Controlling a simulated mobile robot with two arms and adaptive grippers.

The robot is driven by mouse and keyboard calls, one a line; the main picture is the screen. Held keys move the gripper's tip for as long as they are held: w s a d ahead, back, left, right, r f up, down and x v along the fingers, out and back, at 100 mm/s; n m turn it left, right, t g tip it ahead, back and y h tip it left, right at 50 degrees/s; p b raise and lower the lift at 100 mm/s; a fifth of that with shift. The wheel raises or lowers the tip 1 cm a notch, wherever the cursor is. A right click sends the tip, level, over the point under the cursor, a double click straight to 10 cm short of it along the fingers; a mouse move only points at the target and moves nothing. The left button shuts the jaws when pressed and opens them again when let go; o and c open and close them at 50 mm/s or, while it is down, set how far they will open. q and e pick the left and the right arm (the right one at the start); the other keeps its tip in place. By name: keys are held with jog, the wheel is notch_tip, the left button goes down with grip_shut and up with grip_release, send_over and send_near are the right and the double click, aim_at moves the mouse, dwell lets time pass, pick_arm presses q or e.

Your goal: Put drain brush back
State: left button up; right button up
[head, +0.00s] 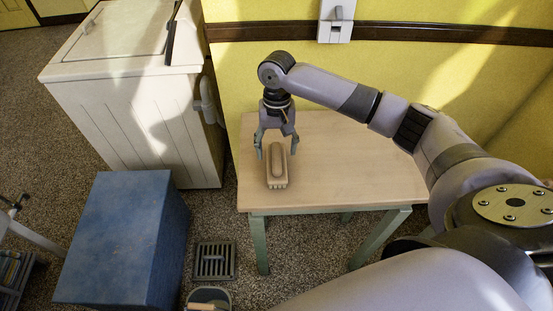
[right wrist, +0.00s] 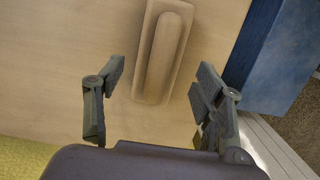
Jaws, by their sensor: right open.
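The drain brush (head: 277,166) lies on the wooden table (head: 340,170), near its left end. It has a pale wooden block with a raised rounded grip, and bristle tufts show at its near end. My right gripper (head: 277,147) points down over the far end of the brush, with its fingers apart. I cannot tell whether a finger touches the brush. My left gripper does not show.
A white washer cabinet (head: 140,115) stands left of the table. A blue box (head: 125,235) stands in front of the cabinet. A floor drain grate (head: 214,261) and a bucket (head: 209,298) are on the floor near the table. The table's right part is clear.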

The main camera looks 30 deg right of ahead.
aim_at(277, 151)
jog(key=r, duration=0.6)
jog(key=shift+w+d+r+b, duration=0.2)
jog(key=shift+w+r+b, duration=0.15)
jog(key=shift+w+b, duration=0.05)
jog(key=shift+f, duration=0.1)
